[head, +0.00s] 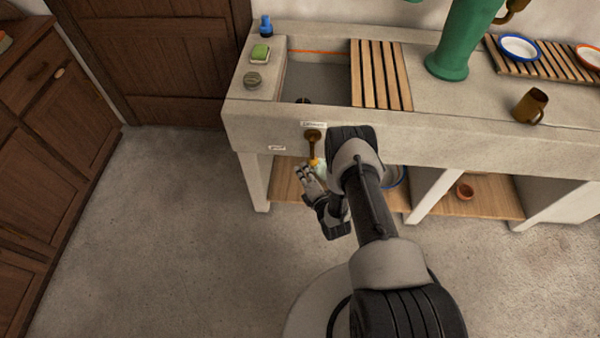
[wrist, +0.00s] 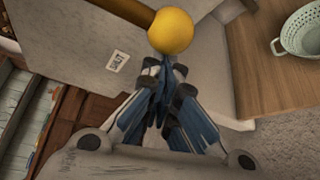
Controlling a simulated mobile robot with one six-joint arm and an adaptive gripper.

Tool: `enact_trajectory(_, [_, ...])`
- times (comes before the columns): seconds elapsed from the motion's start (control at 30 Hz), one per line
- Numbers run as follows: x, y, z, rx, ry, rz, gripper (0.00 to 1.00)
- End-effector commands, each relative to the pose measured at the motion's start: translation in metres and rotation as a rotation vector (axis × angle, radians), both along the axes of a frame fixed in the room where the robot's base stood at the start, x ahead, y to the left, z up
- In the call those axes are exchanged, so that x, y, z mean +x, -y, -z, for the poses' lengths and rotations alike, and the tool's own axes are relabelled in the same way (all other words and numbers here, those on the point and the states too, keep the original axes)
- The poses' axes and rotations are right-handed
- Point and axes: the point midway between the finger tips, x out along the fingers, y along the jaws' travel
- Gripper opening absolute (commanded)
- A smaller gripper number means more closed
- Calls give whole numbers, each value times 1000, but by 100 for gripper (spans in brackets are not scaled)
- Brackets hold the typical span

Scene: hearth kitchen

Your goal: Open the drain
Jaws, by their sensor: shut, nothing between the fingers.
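The drain lever (head: 313,138) is brown and hangs down from the front of the stone sink (head: 242,125). A yellow ball knob (head: 314,161) is at its lower end. In the wrist view the yellow knob (wrist: 170,30) sits just beyond my fingertips, with the brown lever (wrist: 118,15) running off to the upper left. My gripper (head: 304,172) is shut and empty, right by the knob in the head view. It also shows in the wrist view (wrist: 164,76). I cannot tell whether the fingertips touch the knob. My arm covers part of the sink front.
Small labels are on the sink front, one above the lever (head: 313,124) and one at its left (head: 277,148). A wooden shelf (head: 285,188) is below, with a pale colander (wrist: 299,33) on it. Open floor (head: 170,220) lies to the left.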

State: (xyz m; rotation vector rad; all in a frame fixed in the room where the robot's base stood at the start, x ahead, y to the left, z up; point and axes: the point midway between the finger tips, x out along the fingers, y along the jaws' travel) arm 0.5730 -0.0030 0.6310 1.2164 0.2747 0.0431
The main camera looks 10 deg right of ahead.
Motion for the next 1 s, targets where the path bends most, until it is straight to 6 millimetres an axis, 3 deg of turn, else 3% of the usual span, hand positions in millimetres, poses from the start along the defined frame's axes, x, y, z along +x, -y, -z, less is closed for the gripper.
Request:
enact_trajectory(0.27, [0,0,0,-11,-4,0,0])
enact_trajectory(1.0, [-7,23,0,-309,-101,1,0])
